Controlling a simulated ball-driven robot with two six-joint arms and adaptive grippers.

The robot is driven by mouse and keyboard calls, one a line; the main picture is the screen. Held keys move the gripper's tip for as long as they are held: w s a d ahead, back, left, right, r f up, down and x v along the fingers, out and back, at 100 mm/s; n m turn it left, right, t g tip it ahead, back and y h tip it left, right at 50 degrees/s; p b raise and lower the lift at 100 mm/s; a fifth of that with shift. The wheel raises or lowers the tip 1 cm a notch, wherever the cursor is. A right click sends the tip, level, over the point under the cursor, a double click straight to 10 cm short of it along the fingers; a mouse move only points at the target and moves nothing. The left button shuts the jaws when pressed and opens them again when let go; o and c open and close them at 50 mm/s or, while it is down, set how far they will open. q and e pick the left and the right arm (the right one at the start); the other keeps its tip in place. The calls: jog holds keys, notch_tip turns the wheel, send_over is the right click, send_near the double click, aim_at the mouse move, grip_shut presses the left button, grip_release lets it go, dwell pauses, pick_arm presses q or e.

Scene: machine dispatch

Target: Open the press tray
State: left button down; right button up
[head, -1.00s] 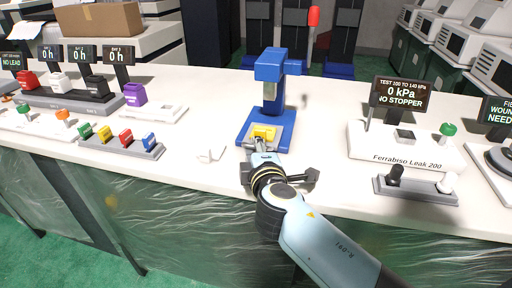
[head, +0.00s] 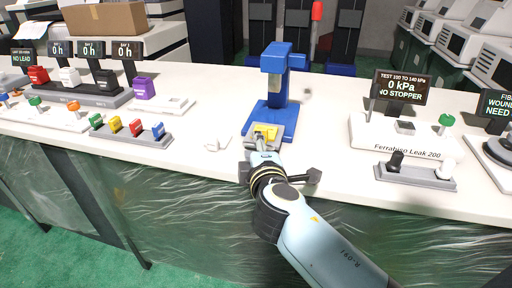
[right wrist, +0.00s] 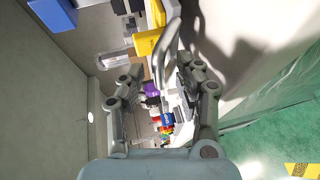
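The blue press (head: 275,85) stands on the white bench. Its yellow tray (head: 266,131) sits low at the front of the press base and shows close up in the right wrist view (right wrist: 148,42). A grey curved handle (right wrist: 166,55) on the tray's front points toward my right gripper (head: 262,150). In the right wrist view the right gripper's fingers (right wrist: 160,70) stand apart, with the handle at the gap, close to the right-hand fingertip. I cannot tell whether they touch. My left gripper is out of view.
Left of the press are a small white block (head: 216,145) and a rack of coloured blocks (head: 128,130). On the right stand the leak tester (head: 405,138) and a grey holder (head: 415,174) with black and white stoppers. The bench front edge runs under my right arm.

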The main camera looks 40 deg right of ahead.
jog(key=shift+r, duration=0.35)
jog(key=o, duration=0.9)
jog(key=r, duration=0.8)
jog(key=shift+w+d, duration=0.1)
jog(key=shift+w, duration=0.2)
jog(key=shift+c, duration=0.2)
jog(key=shift+s+r, duration=0.15)
jog(key=shift+r, duration=0.4)
jog(key=c, duration=0.6)
jog(key=shift+s+r, duration=0.25)
jog(key=shift+r, duration=0.05)
jog(key=shift+c, duration=1.3)
jog(key=shift+w+f, duration=0.1)
jog(key=shift+f, duration=0.05)
